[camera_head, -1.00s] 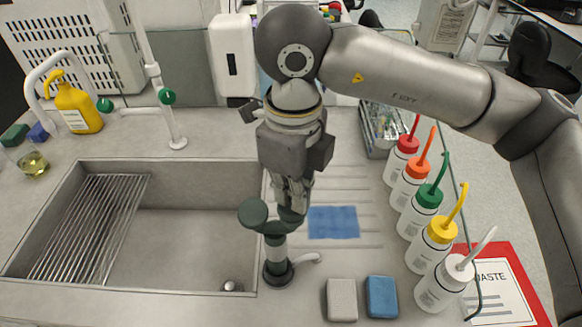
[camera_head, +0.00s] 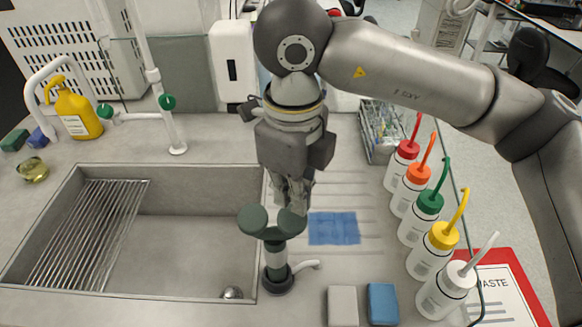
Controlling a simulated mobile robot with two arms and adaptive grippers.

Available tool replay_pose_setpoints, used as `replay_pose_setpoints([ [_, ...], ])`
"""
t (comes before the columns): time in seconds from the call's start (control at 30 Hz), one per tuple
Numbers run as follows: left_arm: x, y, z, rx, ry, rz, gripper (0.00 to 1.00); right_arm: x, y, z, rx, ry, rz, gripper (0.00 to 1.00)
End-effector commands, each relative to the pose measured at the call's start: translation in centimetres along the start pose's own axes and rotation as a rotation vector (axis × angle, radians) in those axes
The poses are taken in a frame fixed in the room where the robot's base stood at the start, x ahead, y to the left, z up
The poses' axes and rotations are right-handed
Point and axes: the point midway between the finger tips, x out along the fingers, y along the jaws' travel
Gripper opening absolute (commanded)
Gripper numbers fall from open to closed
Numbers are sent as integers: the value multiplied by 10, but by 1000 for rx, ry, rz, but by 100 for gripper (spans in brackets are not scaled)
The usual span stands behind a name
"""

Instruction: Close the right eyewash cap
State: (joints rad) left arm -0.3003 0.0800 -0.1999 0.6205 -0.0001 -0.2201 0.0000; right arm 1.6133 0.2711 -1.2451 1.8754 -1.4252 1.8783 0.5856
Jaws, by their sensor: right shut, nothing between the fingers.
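The eyewash (camera_head: 275,258) stands upright on the counter at the right rim of the sink. It has a dark green body with a pale band and two round green heads. The left cap (camera_head: 253,219) and the right cap (camera_head: 291,223) show side by side at its top. My right gripper (camera_head: 293,204) points down just above and behind the right cap. It is shut and empty. Its fingertips lie close to the cap, and I cannot tell whether they touch it. My left gripper is not in view.
The sink (camera_head: 190,240) with a wire rack lies to the left. Several wash bottles (camera_head: 427,216) stand in a row to the right. A blue cloth (camera_head: 334,228), a grey sponge (camera_head: 342,306) and a blue sponge (camera_head: 383,304) lie near the eyewash.

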Motion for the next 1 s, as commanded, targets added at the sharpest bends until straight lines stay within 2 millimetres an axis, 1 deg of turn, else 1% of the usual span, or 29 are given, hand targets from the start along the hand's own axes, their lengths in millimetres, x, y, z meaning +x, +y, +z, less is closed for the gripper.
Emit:
replay_pose_setpoints([
  [0.03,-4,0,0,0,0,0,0,-6,0,0,0,-1,-1,0],
  [0.5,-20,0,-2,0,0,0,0,-43,0,0,1,0,-1,0],
  [0.6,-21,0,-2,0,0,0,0,-46,0,0,0,0,0,0],
  [1.0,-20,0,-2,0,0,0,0,-45,0,0,1,0,0,0],
])
